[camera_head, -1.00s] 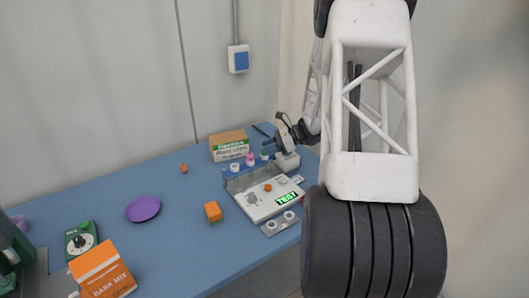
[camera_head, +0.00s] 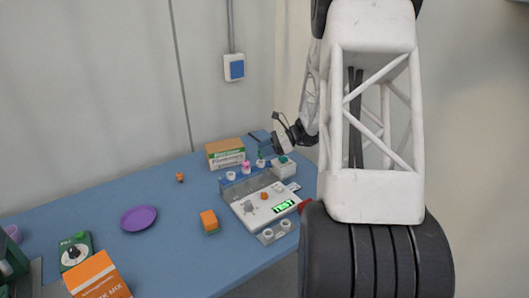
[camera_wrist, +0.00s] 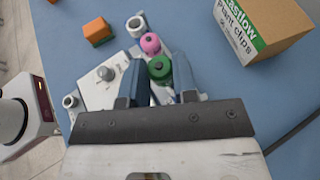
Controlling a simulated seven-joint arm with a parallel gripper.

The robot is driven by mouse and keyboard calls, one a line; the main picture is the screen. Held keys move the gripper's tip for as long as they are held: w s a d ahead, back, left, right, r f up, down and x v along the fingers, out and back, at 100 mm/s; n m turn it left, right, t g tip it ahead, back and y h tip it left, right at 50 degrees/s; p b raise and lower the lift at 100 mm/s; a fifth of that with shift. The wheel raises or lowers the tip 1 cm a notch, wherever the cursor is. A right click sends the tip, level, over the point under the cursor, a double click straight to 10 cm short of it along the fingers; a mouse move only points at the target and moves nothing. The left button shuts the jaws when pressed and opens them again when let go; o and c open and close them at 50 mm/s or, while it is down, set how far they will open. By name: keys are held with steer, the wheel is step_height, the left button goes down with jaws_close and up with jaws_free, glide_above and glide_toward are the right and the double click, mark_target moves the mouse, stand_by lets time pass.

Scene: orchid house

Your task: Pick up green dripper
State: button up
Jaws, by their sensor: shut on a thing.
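The green dripper (camera_wrist: 159,69) is between the two fingers of my gripper (camera_wrist: 158,82) in the wrist view, and the gripper is shut on it. In the head view my gripper (camera_head: 266,151) is at the right end of a short row, with the green dripper (camera_head: 259,154) small at its tip. A pink dripper (camera_wrist: 150,43) is just beyond the green one. It also shows in the head view (camera_head: 246,167). I cannot tell whether the green dripper is clear of its seat.
A white device with a green display (camera_head: 283,208) lies beside the row. A cardboard box (camera_head: 225,153) stands behind it. An orange and green block (camera_head: 209,221) and a purple plate (camera_head: 139,218) are to the left. The blue table (camera_head: 175,250) has free room between them.

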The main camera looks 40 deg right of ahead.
steer(key=s+a, duration=0.3)
steer(key=s, duration=0.3)
steer(key=s+a+r, duration=0.1)
steer(key=s+a, duration=0.2)
steer(key=s, duration=0.4)
steer(key=shift+a+r, duration=0.2)
steer(key=shift+a, duration=0.1)
steer(key=shift+s, duration=0.1)
stand_by(0.4)
